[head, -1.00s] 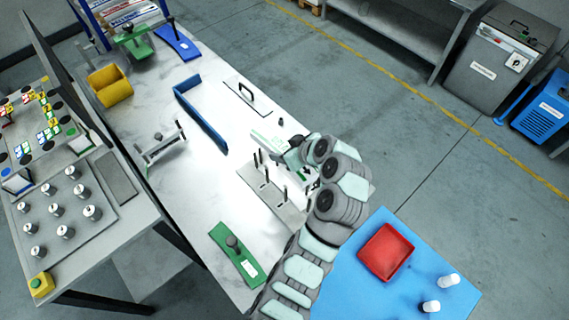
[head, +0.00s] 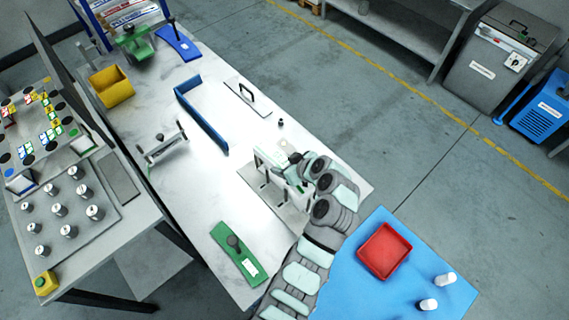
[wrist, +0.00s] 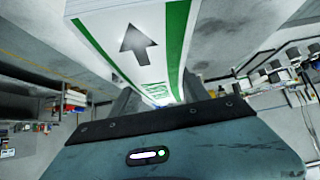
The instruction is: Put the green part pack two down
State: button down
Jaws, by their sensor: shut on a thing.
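The green part pack (wrist: 140,40) is a white block with green stripes and a dark arrow, seen close up in the wrist view. My gripper (head: 283,166) is shut on it. In the head view the pack (head: 266,158) is a small pale shape at my fingers, over the magazine (head: 252,178). The magazine is a grey base plate with dark upright posts. My gripper and wrist hide much of its right part, and I cannot tell whether the pack touches it.
A green plate with a knob (head: 237,254) lies near the table's front edge. A blue angled rail (head: 200,118), a plate with a black handle (head: 247,97) and a metal bracket (head: 163,147) stand behind. A red tray (head: 384,250) sits on the blue surface at right.

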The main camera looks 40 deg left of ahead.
jog(key=shift+f+b, duration=0.55)
jog(key=shift+b, duration=0.15)
jog(key=c, duration=0.6)
grip_release()
jog(key=shift+o, duration=0.2)
jog(key=shift+r, duration=0.1)
jog(key=shift+d+r+p, duration=0.1)
jog(key=shift+r+p, duration=0.7)
jog(key=shift+p, duration=0.35)
jog(key=b+v, duration=0.2)
jog(key=v, duration=0.9)
jog(key=shift+d+r, duration=0.1)
jog(key=shift+d, duration=0.15)
